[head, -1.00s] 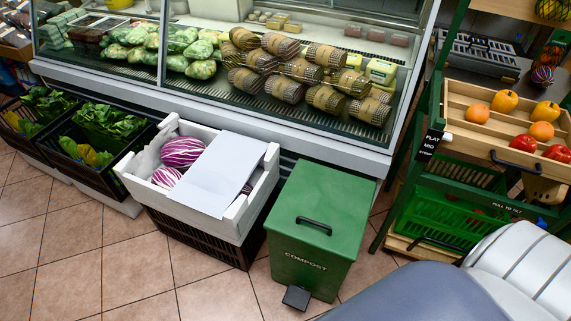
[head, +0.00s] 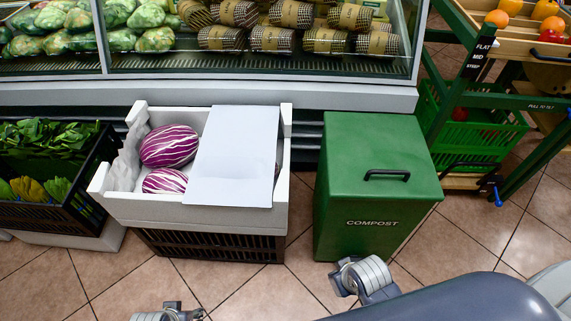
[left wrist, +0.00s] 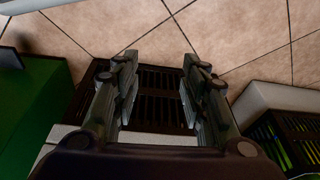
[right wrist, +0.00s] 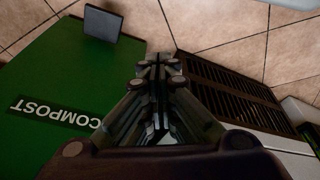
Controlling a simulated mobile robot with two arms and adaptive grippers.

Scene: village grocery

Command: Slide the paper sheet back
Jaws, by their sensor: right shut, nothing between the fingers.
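The paper sheet (head: 236,160) is white and blank. It lies over the right part of a white foam crate (head: 190,216), reaching from the back rim to the front rim. Two purple-and-white striped vegetables (head: 169,146) show in the crate to its left; what lies under the sheet is mostly hidden. My left gripper (left wrist: 158,75) is open and empty, with a black crate and floor tiles beyond it. My right gripper (right wrist: 158,62) is shut and empty, between the compost bin and the black crate. Neither touches the sheet.
A green compost bin (head: 372,205) stands close right of the crate, its pedal in the right wrist view (right wrist: 102,24). The white crate sits on a black crate (head: 205,246). A glass display counter (head: 230,92) is behind. Leafy greens (head: 45,138) are left. Floor in front is open.

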